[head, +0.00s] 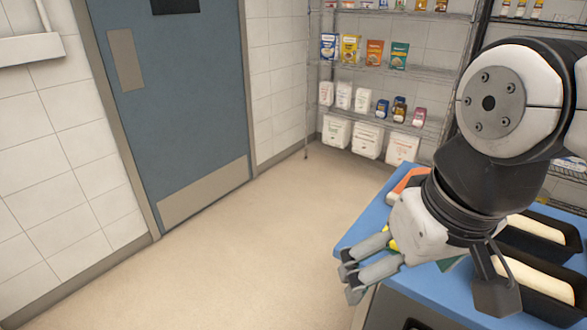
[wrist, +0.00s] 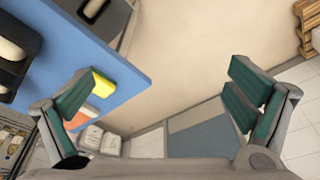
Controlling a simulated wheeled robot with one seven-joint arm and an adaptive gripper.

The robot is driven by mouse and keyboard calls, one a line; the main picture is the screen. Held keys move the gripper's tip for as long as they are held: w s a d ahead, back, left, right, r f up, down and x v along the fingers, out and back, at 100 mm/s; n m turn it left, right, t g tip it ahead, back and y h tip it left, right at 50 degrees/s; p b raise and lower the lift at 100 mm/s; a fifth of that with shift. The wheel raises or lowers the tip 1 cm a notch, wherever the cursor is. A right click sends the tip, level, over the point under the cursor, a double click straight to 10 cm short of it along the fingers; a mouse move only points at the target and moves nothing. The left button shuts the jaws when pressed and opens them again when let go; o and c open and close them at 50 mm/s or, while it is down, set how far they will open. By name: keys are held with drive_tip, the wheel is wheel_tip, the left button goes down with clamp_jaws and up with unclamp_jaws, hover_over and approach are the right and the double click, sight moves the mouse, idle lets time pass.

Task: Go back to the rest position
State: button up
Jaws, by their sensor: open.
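My gripper (head: 351,279) hangs over the near left edge of a blue-topped counter (head: 376,215) in the head view. In the wrist view my gripper (wrist: 160,92) has its two fingers wide apart with nothing between them. Floor shows between and beyond the fingers. The arm hides part of the counter top.
Black loaf tins (head: 562,228) with pale dough stand on the counter. A yellow item (wrist: 103,84) and an orange item (head: 408,181) lie near its edge. Shelves of packets (head: 375,50) stand behind. A blue door (head: 185,100) is at left, with clear floor (head: 265,240) before it.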

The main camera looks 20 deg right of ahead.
drive_tip(key=shift+s+a+f+n, duration=0.2)
drive_tip(key=shift+s+n, duration=0.1)
drive_tip(key=shift+s, duration=0.35)
wheel_tip(320, 180, up, 6)
drive_tip(key=t+p, duration=0.1)
drive_tip(key=p, duration=0.4)
drive_tip(key=shift+r, duration=0.2)
